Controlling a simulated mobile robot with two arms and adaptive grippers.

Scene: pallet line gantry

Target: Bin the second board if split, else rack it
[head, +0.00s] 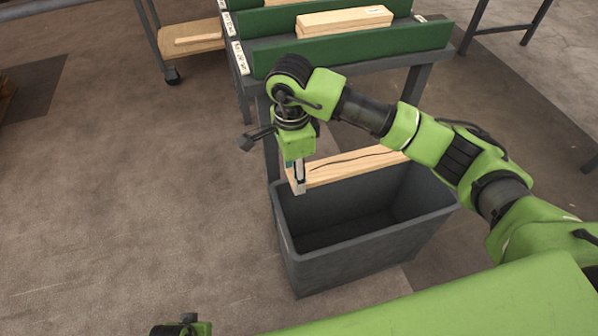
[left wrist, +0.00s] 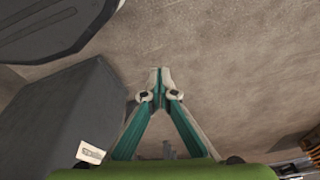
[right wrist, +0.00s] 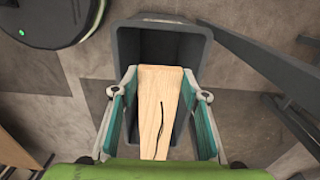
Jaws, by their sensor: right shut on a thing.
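A pale wooden board (head: 345,166) with a dark wavy split line along its face is held over the dark grey bin (head: 350,257). My right gripper (head: 298,178) is shut on one end of it. In the right wrist view the board (right wrist: 157,110) sits between both fingers, the dark line plain on it, with the bin (right wrist: 135,50) below. The rack (head: 365,47), with green dividers and white label cards, stands behind the bin and holds other boards (head: 345,22). In the left wrist view my left gripper (left wrist: 160,80) has its tips together and is empty.
A low wheeled cart (head: 180,42) with a wooden piece on it stands at the back left. The rack's grey legs stand close behind the bin. The floor left of the bin is clear.

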